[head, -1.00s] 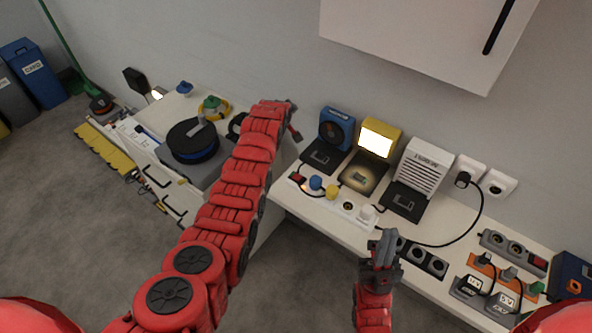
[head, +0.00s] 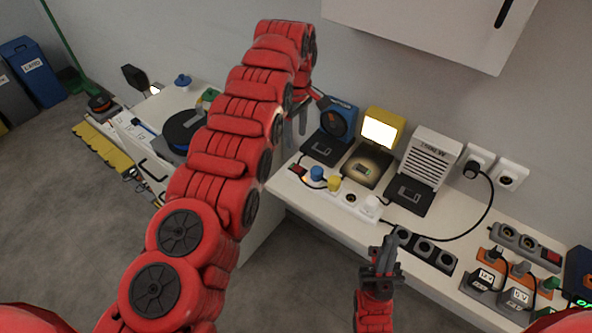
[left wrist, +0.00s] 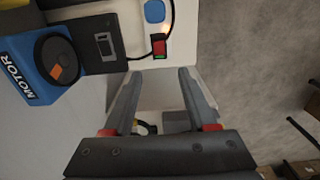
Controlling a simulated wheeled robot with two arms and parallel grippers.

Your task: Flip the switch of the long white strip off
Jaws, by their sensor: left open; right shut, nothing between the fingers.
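The long white strip (head: 350,199) lies near the front edge of the white worktop, with blue, yellow and white plugs in it. Its red switch (head: 299,170) is at its left end and also shows in the left wrist view (left wrist: 159,46), just past my fingertips, with a small glow beside it. My left gripper (head: 296,142) is open and empty, pointing down near the strip's left end. Its two fingers (left wrist: 160,73) are spread, with the switch ahead of the gap and apparently untouched. My right gripper (head: 384,245) is shut and empty in front of the worktop.
A blue motor box (head: 338,118), a lit yellow lamp (head: 382,130) and a white heater (head: 434,157) stand behind the strip. A black strip (head: 425,249) and a grey strip (head: 526,245) lie to the right. A white cabinet (head: 420,30) hangs above.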

